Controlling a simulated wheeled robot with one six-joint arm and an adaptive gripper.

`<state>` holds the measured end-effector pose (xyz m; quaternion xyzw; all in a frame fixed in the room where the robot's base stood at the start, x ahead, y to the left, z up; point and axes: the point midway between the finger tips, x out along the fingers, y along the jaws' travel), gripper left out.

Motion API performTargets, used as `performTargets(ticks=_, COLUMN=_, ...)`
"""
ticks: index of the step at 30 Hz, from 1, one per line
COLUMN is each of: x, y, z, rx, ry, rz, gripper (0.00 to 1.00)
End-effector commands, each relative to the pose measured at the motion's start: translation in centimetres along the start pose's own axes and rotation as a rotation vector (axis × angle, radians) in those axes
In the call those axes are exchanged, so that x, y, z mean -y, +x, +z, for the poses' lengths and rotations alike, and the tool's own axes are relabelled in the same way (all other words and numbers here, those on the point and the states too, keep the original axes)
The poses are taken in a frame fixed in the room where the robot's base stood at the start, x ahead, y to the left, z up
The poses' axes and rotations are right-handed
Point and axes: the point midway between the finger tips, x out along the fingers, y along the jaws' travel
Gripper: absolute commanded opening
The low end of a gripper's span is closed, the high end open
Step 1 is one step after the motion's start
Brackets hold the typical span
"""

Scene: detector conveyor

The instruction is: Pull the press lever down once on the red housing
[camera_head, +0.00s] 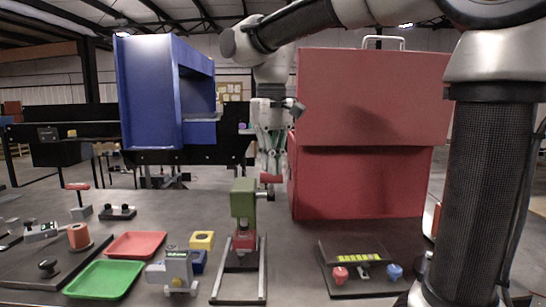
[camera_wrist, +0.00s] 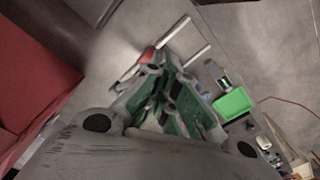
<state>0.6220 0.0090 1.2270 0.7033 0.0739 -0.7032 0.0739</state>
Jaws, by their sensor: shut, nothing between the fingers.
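A green press (camera_head: 243,200) stands upright on a frame with two pale rails (camera_head: 238,290) on the table. A red housing (camera_head: 245,242) sits at the foot of the press, between the rails. The lever has a red grip (camera_head: 271,178) at the right of the press head. My gripper (camera_head: 270,168) points down right at the red grip; it is shut and holds nothing. I cannot tell whether the fingertips touch the grip. In the wrist view, my gripper (camera_wrist: 160,85) hides most of the press, leaving the rails (camera_wrist: 172,38) and a red part (camera_wrist: 148,55) visible.
A large red case (camera_head: 360,185) stands close behind and right of my gripper. A blue cabinet (camera_head: 150,95) is at the back left. Red (camera_head: 136,244) and green (camera_head: 104,279) trays lie left of the press; a button panel (camera_head: 355,262) lies right.

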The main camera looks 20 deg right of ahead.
Motion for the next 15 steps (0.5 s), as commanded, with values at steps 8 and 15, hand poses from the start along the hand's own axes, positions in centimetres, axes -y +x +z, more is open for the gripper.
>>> performTargets(ticks=8, x=0.2, y=0.8, z=0.4, rx=0.001, ry=0.0, rz=0.0, gripper=0.0)
performTargets(ticks=15, x=0.5, y=1.7, z=1.0, rx=0.0, ry=-0.001, rz=0.0, gripper=0.0)
